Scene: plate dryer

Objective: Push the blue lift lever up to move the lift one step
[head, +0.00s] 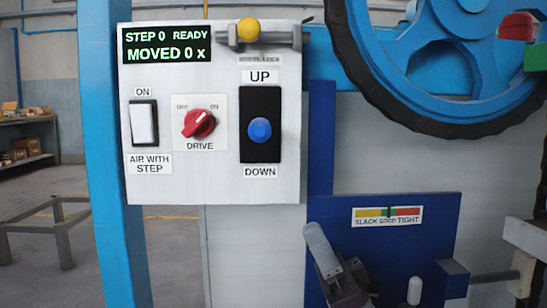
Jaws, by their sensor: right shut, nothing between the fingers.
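The blue lift lever (260,130) is a round knob on a black slot plate (260,98), near the middle between the UP and DOWN labels. It is on the white control panel (225,185). The display (165,43) reads "STEP 0 READY" and "MOVED 0 x". My right gripper (316,235) shows at the lower middle, grey fingers together with nothing between them. It appears below and right of the lever, clear of it in the picture. My left gripper is out of view.
A red DRIVE knob (199,124) and a white ON rocker (144,123) sit left of the lever. A yellow-knobbed lock (248,30) is above. A blue wheel (448,85) with a black tyre is upper right. A blue board with a tension gauge (388,216) is lower right.

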